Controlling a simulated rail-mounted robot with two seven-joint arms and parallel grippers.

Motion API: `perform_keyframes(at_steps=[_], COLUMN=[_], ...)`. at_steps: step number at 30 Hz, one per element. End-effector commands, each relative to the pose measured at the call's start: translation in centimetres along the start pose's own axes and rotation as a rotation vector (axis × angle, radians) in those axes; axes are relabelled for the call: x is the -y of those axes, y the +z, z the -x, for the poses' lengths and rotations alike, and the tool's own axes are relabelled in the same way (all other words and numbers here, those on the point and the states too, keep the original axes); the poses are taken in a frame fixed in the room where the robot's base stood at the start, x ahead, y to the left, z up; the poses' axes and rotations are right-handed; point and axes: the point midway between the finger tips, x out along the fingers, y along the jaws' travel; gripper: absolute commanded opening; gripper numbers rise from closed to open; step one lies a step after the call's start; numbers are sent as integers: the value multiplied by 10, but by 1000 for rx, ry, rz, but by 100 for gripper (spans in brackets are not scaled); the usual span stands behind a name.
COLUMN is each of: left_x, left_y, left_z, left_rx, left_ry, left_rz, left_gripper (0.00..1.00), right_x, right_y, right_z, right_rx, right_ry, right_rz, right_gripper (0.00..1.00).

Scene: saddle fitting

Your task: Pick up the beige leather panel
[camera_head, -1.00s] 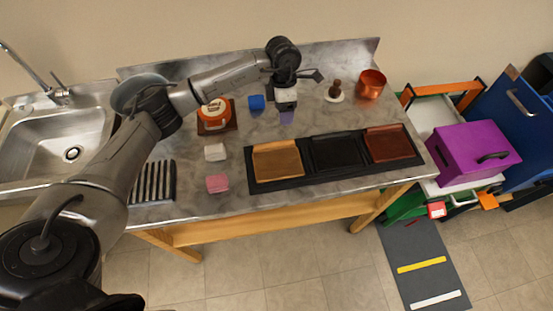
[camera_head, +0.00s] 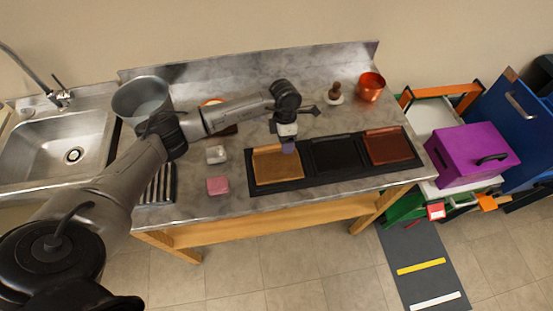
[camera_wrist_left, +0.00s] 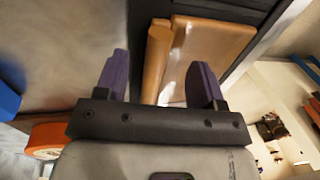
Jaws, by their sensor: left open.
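The beige leather panel (camera_head: 277,167) lies in the left compartment of the black tray (camera_head: 292,184) on the metal counter. It is tan, with a raised roll along one edge, and it also shows between and beyond my fingers in the left wrist view (camera_wrist_left: 212,45). My left gripper (camera_head: 288,148) is open and empty, with purple fingers pointing down over the panel's back right part. In the left wrist view, the gripper (camera_wrist_left: 158,75) has its fingers apart on either side of the panel's near part. I cannot tell whether they touch it. My right gripper is not in view.
The tray's middle compartment holds a black panel (camera_head: 336,154), the right one a red-brown panel (camera_head: 387,146). A pink block (camera_head: 217,185) and a pale block (camera_head: 216,154) stand left of the tray. A copper pot (camera_head: 371,87) and a wooden-handled stamp (camera_head: 335,93) stand behind it.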

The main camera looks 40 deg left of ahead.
Motion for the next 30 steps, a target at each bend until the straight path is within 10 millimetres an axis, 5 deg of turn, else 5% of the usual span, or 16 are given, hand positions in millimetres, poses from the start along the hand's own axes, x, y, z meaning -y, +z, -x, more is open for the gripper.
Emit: perform_keyframes(at_steps=[5, 12, 30], left_x=[0, 0, 0], left_y=[0, 0, 0], left_z=[-19, -20, -21], left_rx=[0, 1, -1], left_ry=[-1, 0, 0], left_rz=[0, -1, 0], left_gripper=[63, 61, 3], right_x=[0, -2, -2], right_y=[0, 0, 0], right_z=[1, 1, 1], right_rx=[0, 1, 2], right_ry=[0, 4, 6], right_rz=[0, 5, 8], right_gripper=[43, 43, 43])
